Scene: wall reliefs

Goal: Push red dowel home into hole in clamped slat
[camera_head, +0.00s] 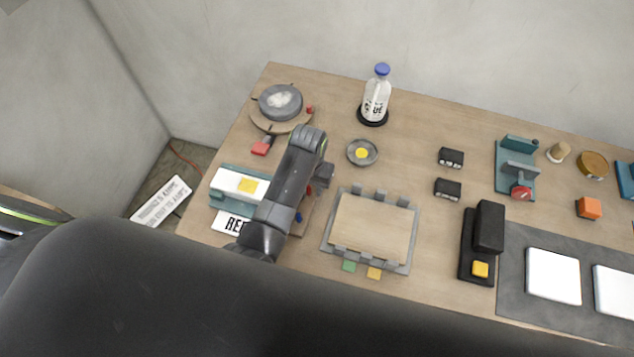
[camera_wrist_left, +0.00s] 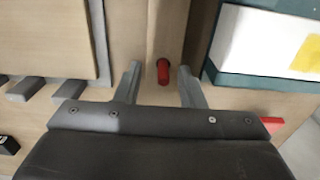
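In the left wrist view, the red dowel (camera_wrist_left: 163,71) stands in a pale wooden slat (camera_wrist_left: 165,28), with its round end showing. My left gripper (camera_wrist_left: 160,68) is open. Its two grey fingers are on either side of the dowel, with a visible gap on each side. How deep the dowel sits and the hole around it cannot be told. In the head view my left arm covers most of the slat's area, between the teal stand and the grey frame, and the fingertips are hidden. My right gripper is not in view.
A teal stand (camera_head: 217,202) with a white block and yellow pad is close by on the left. A grey-edged wooden panel (camera_head: 372,229) lies on the right. A bottle (camera_head: 375,100) and a small dish (camera_head: 362,153) stand farther back. Open tabletop lies around the dish.

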